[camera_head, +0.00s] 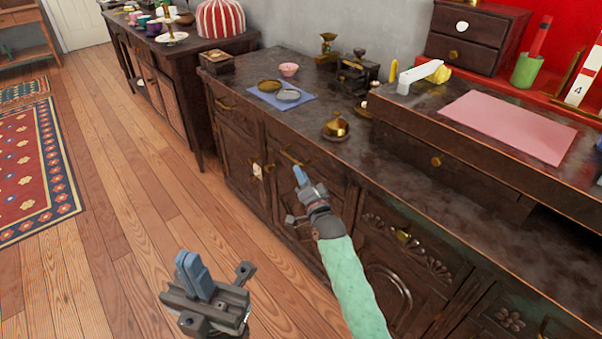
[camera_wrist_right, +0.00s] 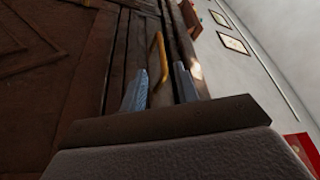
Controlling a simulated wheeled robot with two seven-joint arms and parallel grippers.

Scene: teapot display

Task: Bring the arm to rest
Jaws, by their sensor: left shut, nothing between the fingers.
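My left gripper (camera_head: 188,262) is low at the front left, over the wooden floor. Its blue-grey fingers are shut and hold nothing. My right gripper (camera_head: 299,173), on the green-sleeved arm (camera_head: 352,285), is in front of the dark cabinet (camera_head: 232,150), just below a brass drawer handle (camera_head: 292,160). In the right wrist view its two blue fingers (camera_wrist_right: 158,88) stand apart. A brass handle (camera_wrist_right: 157,55) shows in the gap between them; I cannot tell whether the fingers touch it.
The cabinet top carries a blue cloth (camera_head: 281,97) with two small plates, a pink cup (camera_head: 289,69) and a brass lidded pot (camera_head: 336,126). A raised section at right bears a pink mat (camera_head: 508,126). The wooden floor (camera_head: 150,190) at left is clear, with a patterned rug (camera_head: 30,165).

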